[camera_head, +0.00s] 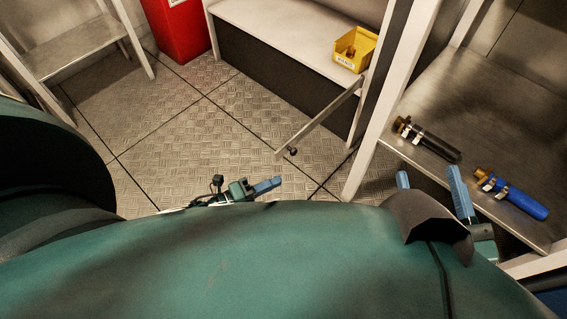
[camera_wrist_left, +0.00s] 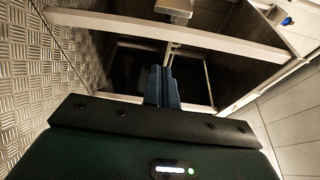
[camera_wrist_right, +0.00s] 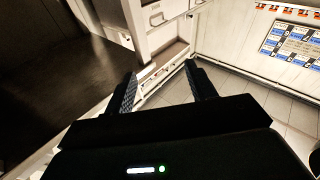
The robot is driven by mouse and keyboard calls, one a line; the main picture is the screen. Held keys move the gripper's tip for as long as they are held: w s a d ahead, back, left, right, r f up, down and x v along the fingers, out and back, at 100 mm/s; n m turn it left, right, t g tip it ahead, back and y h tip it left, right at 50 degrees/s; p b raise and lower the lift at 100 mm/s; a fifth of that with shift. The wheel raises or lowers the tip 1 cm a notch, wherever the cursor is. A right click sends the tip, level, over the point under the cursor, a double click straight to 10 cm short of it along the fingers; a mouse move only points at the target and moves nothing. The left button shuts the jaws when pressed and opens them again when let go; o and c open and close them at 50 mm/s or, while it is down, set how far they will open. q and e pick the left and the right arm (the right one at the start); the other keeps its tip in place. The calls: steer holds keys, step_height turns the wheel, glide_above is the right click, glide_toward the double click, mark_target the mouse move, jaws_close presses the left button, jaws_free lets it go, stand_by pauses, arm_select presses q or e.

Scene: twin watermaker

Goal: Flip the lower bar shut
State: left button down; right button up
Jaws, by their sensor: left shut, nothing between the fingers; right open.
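A pale flat bar (camera_head: 322,122) sticks out from the shelving post into the aisle in the head view, swung away from the rack front. A dark knob (camera_head: 292,151) sits at its free end. My left gripper (camera_head: 278,181) is shut and empty, below and left of that knob in the picture and apart from it. Its closed blue fingers (camera_wrist_left: 161,70) also show in the left wrist view, in front of a pale crosspiece (camera_wrist_left: 175,34); I cannot tell whether that is the bar. My right gripper (camera_head: 428,173) is open and empty beside the right-hand bench; it also shows in the right wrist view (camera_wrist_right: 160,69).
A black-bodied cylinder (camera_head: 430,140) and a blue one (camera_head: 518,199) lie on the metal bench (camera_head: 455,90) at right. A yellow bin (camera_head: 352,52) stands on the back shelf (camera_head: 290,28). A red box (camera_head: 180,28) stands behind. The patterned floor (camera_head: 180,130) is clear.

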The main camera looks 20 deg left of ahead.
arm_select(q)
steer(key=b+x, duration=0.3)
steer(key=x, duration=0.7)
steer(key=shift+w+a+r, duration=0.1)
steer(key=shift+w+a, duration=0.15)
steer(key=shift+a, duration=0.8)
steer(key=shift+w+a, duration=0.25)
steer(key=shift+a, duration=0.75)
